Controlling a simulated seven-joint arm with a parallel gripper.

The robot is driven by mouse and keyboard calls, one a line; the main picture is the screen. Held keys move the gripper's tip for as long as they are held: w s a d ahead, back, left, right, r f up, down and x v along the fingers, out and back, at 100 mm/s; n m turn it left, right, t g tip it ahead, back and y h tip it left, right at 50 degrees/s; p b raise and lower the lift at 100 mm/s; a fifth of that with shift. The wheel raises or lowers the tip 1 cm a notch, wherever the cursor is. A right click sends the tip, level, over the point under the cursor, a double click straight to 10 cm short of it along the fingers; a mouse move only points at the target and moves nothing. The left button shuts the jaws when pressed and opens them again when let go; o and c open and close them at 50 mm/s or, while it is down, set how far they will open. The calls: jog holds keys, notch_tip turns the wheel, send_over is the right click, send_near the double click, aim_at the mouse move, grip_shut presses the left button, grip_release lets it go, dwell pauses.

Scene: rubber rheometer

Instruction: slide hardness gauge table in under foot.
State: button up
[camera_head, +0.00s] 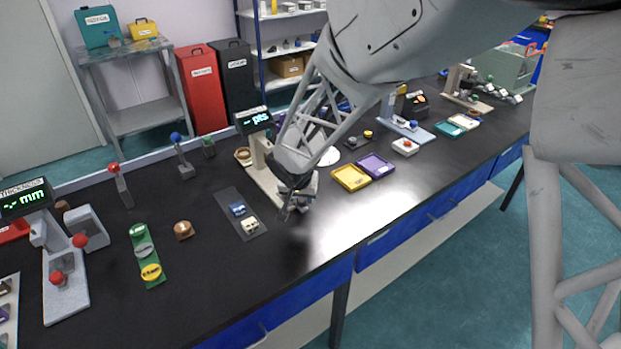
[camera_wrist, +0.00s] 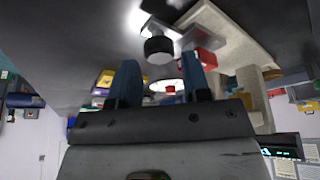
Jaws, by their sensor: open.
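The hardness gauge (camera_head: 257,152), with a lit "pts" display (camera_head: 253,118) and a beige column and base, stands mid-bench. My gripper (camera_head: 290,208) is over the front end of its base and hides most of the table and foot in the head view. In the wrist view the picture is turned over; the beige base (camera_wrist: 240,35) runs at upper right. A black knob (camera_wrist: 158,50) on a light metal piece, which looks like the gauge's table, shows just beyond my fingertips. A red piece (camera_wrist: 207,60) lies beside it. My gripper (camera_wrist: 160,75) is open, with nothing between its blue fingers.
Right are a yellow tray (camera_head: 351,178) and a purple tray (camera_head: 376,165). The black bench is clear in front, up to its edge.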

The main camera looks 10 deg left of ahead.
jog(key=shift+x, duration=1.05)
jog(key=shift+c, duration=0.3)
grip_shut()
jog(key=w+a, duration=0.8)
jog(key=shift+r, duration=0.1)
jog(key=shift+a, duration=0.1)
jog(key=shift+o, duration=0.3)
grip_release()
jog(key=shift+w, duration=0.1)
